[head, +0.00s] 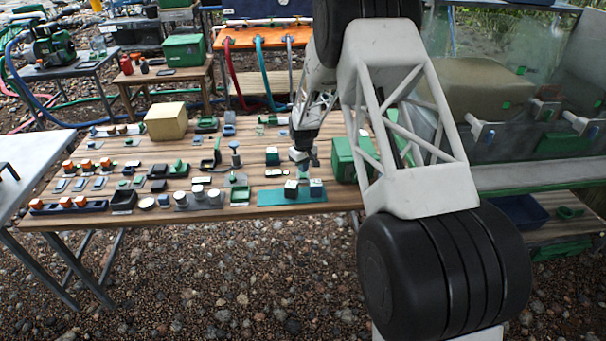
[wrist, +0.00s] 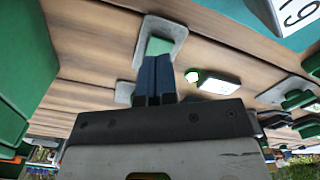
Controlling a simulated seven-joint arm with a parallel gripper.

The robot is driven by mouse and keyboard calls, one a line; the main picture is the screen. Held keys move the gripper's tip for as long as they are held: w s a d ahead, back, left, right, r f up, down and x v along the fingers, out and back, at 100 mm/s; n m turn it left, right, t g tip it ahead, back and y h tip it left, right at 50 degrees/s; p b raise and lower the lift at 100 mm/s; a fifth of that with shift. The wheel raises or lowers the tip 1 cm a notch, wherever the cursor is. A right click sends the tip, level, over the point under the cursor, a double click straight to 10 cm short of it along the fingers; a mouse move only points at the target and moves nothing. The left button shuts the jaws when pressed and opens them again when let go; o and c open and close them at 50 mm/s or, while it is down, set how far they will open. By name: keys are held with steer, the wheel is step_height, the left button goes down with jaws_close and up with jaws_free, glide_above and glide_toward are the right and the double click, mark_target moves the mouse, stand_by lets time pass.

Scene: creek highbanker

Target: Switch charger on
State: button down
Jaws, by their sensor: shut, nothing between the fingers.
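My gripper (head: 304,160) is low over the right part of the wooden table (head: 100,217) in the head view. In the wrist view its two dark blue fingers (wrist: 154,72) are shut together and empty. The fingertips overlap the near edge of a pale green piece (wrist: 159,46) on a grey rounded plate (wrist: 176,30); I cannot tell whether they touch it. No label shows which thing is the charger.
A teal mat (head: 265,198) bears two white-topped blocks close to my gripper. A green case (head: 343,158) stands just right of it. Several small devices crowd the table to the left, around a tan box (head: 166,121). A clear-walled tank (head: 480,130) stands at the right.

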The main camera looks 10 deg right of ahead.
mark_target(304, 176)
steer(key=shift+r, duration=2.3)
steer(key=shift+r, duration=0.1)
steer(key=s+d+r+m+t, duration=0.1)
steer(key=s+d+r+m, duration=0.15)
steer(key=s+r, duration=1.05)
steer(key=s+d+r+m, duration=0.1)
steer(key=s+d+r, duration=0.2)
steer(key=s+r, duration=0.95)
steer(key=s+d+r+m, duration=0.1)
steer(key=s+r, duration=0.1)
steer(key=s, duration=1.5)
steer(key=s+d+r+m+t, duration=0.1)
steer(key=s+r, duration=0.2)
steer(key=s, duration=1.4)
steer(key=shift+d+r+m+t, duration=0.15)
steer(key=shift+d+m+t, duration=0.05)
steer(key=shift+m+t, duration=0.15)
